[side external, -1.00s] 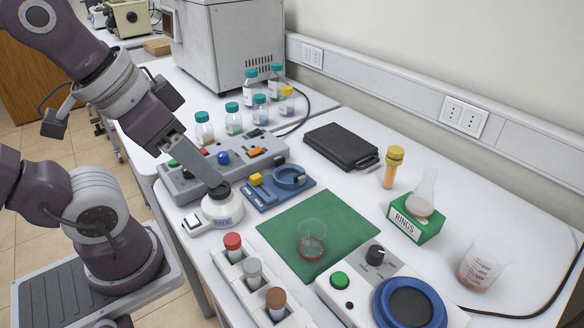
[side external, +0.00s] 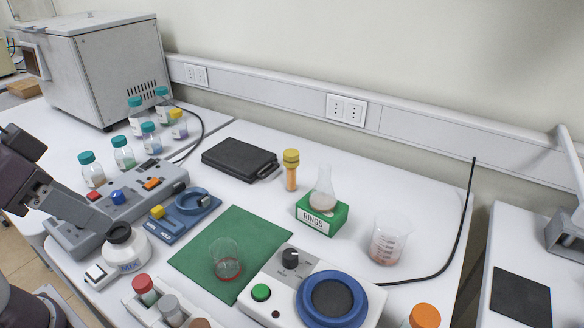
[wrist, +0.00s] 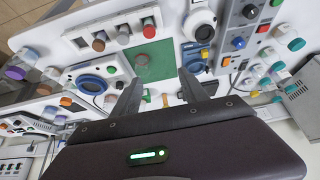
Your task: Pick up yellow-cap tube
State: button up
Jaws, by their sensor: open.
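The yellow-cap tube (side external: 291,170) stands upright on the white table in the side external view, with a yellow cap over an orange body. It is between the black case and the green RINGS box. My gripper (side external: 104,229) is at the left of that view, its grey fingers angled down over the white round device, well away from the tube. In the wrist view my gripper (wrist: 162,84) shows two spread fingers with no object held between them.
The green RINGS box (side external: 318,217) holds a flask, with a beaker (side external: 388,244) to its right. The black case (side external: 238,159) lies left of the tube. A green mat (side external: 245,232) bears a glass dish. A blue-topped stirrer (side external: 330,298) and capped-tube rack (side external: 158,306) stand in front.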

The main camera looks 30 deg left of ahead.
jog(key=shift+o, duration=0.5)
jog(key=m+t+h, duration=0.1)
jog(key=m+t, duration=0.3)
jog(key=t, duration=0.2)
send_over(287, 152)
jog(key=s+a, duration=0.5)
jog(key=s, duration=0.2)
notch_tip(287, 152, down, 6)
jog(key=w+d+f+h, duration=0.1)
jog(key=f, duration=0.1)
jog(key=w+d+f+h, duration=0.1)
jog(key=f, duration=0.1)
jog(key=w+d+f+h, duration=0.2)
jog(key=f, duration=0.1)
jog(key=shift+w+f+m+t, duration=0.1)
jog(key=shift+m+t, duration=0.2)
jog(key=shift+m, duration=0.1)
jog(key=shift+h, duration=0.4)
jog(key=x, duration=0.5)
jog(key=f+x, duration=0.1)
jog(key=x, duration=0.1)
jog(key=shift+d, duration=0.2)
grip_shut()
